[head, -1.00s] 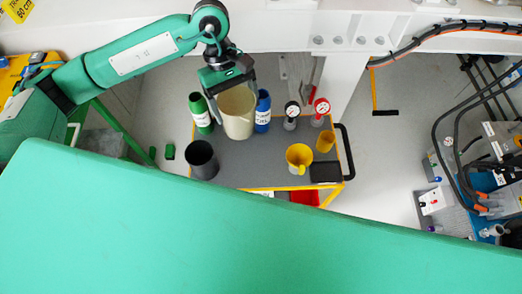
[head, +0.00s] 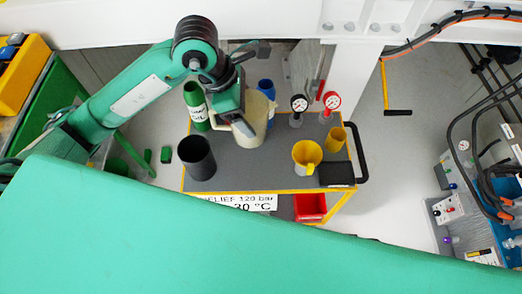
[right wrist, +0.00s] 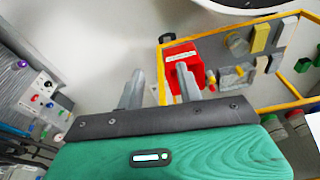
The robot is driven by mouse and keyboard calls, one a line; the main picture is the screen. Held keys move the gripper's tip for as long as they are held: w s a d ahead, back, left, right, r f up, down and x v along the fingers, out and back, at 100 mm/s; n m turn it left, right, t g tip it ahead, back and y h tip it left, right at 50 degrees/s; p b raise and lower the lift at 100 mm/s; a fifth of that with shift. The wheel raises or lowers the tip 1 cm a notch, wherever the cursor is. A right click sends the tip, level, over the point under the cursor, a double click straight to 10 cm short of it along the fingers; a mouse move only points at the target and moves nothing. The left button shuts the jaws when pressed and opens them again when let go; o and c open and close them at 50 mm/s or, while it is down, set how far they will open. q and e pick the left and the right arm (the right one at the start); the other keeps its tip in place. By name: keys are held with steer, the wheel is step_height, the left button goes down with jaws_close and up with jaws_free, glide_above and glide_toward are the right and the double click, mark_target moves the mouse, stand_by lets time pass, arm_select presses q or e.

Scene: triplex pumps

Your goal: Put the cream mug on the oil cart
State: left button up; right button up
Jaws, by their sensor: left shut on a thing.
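The cream mug (head: 257,122) is in the head view, over the back part of the oil cart's grey top (head: 250,172), between the green bottle and the blue bottle. My left gripper (head: 236,112) is shut on it and hides part of its rim and body. I cannot tell whether the mug's base touches the cart. My right gripper (right wrist: 160,72) shows in the right wrist view, its two fingers apart with nothing between them.
Around the mug on the cart stand the green bottle (head: 196,108), blue bottle (head: 266,88), dark cup (head: 197,158), yellow jug (head: 306,157), yellow cup (head: 336,139), gauges and a black box (head: 337,174). A red bin (right wrist: 183,64) lies beyond my right fingers.

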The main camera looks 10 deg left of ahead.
arm_select(q)
step_height(320, 180, down, 19)
steer(key=shift+b, duration=0.35)
arm_select(e)
steer(key=shift+w+r, duration=0.2)
steer(key=shift+r, duration=0.75)
arm_select(q)
steer(key=shift+f, duration=0.1)
arm_select(e)
steer(key=shift+f, duration=0.15)
arm_select(q)
steer(key=o, duration=1)
arm_select(e)
steer(key=shift+r, duration=0.2)
steer(key=shift+r, duration=0.1)
